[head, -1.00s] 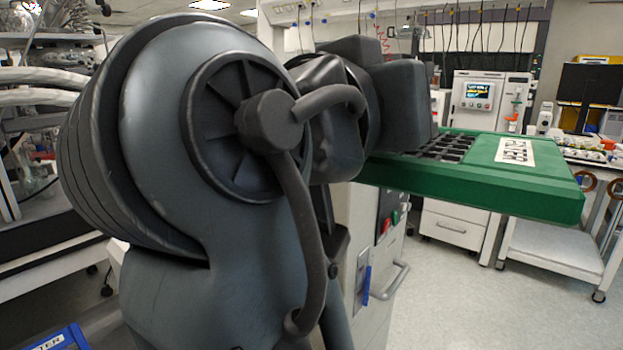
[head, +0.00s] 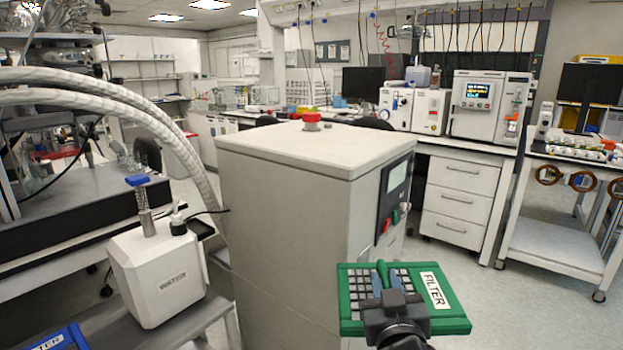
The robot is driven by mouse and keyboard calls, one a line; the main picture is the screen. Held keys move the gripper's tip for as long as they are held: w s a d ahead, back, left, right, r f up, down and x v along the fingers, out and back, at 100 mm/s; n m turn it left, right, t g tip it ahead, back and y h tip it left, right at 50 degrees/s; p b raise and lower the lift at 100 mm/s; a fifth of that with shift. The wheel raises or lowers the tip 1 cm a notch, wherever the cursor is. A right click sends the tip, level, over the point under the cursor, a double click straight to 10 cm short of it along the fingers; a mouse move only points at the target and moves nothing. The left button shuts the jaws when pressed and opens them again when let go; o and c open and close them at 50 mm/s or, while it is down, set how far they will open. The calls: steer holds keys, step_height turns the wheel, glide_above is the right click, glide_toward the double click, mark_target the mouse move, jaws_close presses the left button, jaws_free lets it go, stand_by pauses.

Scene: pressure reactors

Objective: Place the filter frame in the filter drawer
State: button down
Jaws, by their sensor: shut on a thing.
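The filter frame (head: 445,318) is a flat green frame with a dark grid of cells and a white "FILTER" label. It is in the lower right of the head view, held out in front of the right face of a tall grey cabinet. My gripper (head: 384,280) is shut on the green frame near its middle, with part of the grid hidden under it. I cannot make out the filter drawer; the lower part of the cabinet's right face is hidden behind the frame and my arm.
The grey cabinet (head: 290,220) has a red button on top and a control panel (head: 396,187) on its right face. A white "WATER" container (head: 165,275) stands to its left. A white cart (head: 550,250) stands at the right. The floor between is clear.

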steer(key=s+d+f, duration=0.2)
steer(key=s+f, duration=0.3)
steer(key=f, duration=0.3)
steer(key=s+d+f, duration=0.3)
steer(key=s+f, duration=0.2)
steer(key=f, duration=0.3)
steer(key=s+d+f+y, duration=0.1)
steer(key=s+d+f, duration=0.2)
steer(key=f, duration=0.6)
steer(key=s, duration=0.2)
steer(key=shift+s+d+n, duration=0.2)
steer(key=shift+s+n, duration=0.1)
steer(key=shift+s, duration=0.05)
